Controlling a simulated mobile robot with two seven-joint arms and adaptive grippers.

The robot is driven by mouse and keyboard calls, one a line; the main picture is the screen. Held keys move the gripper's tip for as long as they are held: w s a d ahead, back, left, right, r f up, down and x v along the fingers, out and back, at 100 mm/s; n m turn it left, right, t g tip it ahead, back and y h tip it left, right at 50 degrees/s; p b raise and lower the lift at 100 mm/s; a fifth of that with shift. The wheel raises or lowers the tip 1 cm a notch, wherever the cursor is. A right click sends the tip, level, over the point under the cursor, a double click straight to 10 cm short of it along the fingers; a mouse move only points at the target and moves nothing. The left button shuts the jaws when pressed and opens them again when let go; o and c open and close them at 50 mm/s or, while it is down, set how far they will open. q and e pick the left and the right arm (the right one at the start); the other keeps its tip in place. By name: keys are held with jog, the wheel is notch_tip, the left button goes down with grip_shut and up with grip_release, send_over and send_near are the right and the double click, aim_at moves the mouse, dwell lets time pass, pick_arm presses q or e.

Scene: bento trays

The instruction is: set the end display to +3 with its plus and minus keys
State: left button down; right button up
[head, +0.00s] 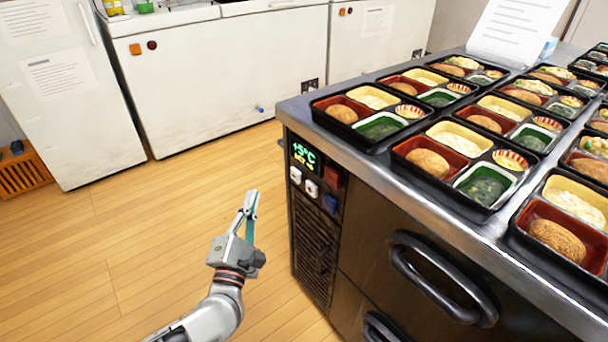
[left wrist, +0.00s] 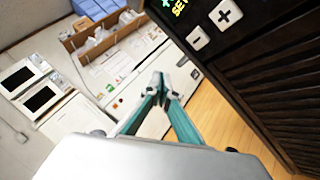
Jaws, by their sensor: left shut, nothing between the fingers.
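The end display (head: 303,154) is lit on the end panel of the steel counter and reads +5°C in green, with a smaller yellow line below whose number I cannot read surely. Under it are two white keys, the minus key (head: 296,175) on the left and the plus key (head: 311,188) on the right. In the left wrist view the minus key (left wrist: 198,38) and plus key (left wrist: 226,13) show at the top right. My left gripper (head: 251,196) is shut and empty, left of the panel and apart from the keys. It also shows in the left wrist view (left wrist: 160,82). My right gripper is not in view.
A red button (head: 333,176) and a blue button (head: 330,203) sit beside the keys. Bento trays (head: 455,201) cover the counter top (head: 293,108). A black drawer handle (head: 440,285) sticks out at right. White freezers (head: 230,75) stand behind; the wooden floor between is clear.

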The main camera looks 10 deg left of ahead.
aim_at(296, 175)
pick_arm(q)
jog(key=shift+w, duration=0.1)
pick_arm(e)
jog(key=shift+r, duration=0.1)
pick_arm(q)
jog(key=w+d+b, duration=0.1)
jog(key=w+d, duration=0.4)
jog(key=w, duration=0.2)
jog(key=shift+d+b, duration=0.15)
jog(key=shift+b, duration=0.15)
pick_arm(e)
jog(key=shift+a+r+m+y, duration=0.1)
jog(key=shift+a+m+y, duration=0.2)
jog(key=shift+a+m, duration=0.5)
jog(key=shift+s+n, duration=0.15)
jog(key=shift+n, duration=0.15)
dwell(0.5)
pick_arm(q)
jog(key=shift+w+d, duration=0.25)
jog(key=shift+w, duration=0.05)
